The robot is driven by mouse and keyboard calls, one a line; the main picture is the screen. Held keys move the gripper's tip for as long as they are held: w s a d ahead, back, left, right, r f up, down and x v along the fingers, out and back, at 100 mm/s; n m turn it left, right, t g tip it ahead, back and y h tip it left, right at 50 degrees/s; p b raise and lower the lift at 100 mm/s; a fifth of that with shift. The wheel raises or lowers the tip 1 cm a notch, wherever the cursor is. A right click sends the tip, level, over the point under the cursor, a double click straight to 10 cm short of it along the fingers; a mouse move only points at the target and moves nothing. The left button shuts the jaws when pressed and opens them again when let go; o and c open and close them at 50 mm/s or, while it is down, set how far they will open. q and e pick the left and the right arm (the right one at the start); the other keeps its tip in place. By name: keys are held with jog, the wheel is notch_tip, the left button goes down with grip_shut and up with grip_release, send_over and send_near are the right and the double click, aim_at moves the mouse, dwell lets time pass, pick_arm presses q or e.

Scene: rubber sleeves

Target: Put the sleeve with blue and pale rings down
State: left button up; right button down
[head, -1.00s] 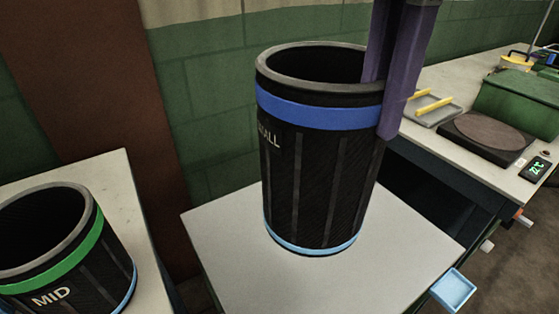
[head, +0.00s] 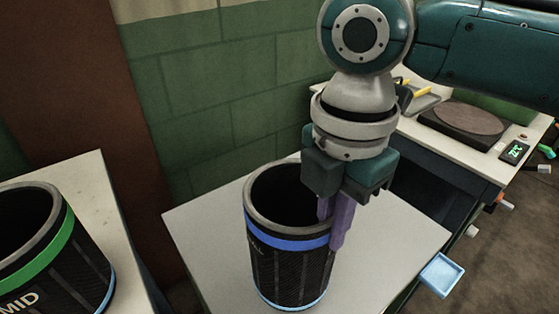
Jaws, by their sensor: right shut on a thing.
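The sleeve with blue and pale rings (head: 290,268) is a black ribbed cylinder with a grey rim, a blue ring near the top and a pale blue ring at the bottom. It stands upright over the white table top (head: 205,225); I cannot tell whether its base touches. My right gripper (head: 334,222) comes down from above and is shut on its right wall, one purple finger inside the rim and one outside. The gripper hides part of the rim. My left gripper is not in view.
A second black sleeve with a green ring (head: 60,240), marked MID, stands on a separate pale surface (head: 92,195) at the left. A light blue tray (head: 440,275) sticks out at the right. Behind are a bench with a dark round plate (head: 463,118) and a green block wall.

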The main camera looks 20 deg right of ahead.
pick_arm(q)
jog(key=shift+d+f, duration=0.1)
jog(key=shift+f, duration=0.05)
pick_arm(e)
jog(key=shift+f, duration=1)
jog(key=c, duration=1.4)
grip_release()
jog(key=shift+f, duration=0.15)
jog(key=o, duration=0.4)
jog(key=shift+o, duration=0.2)
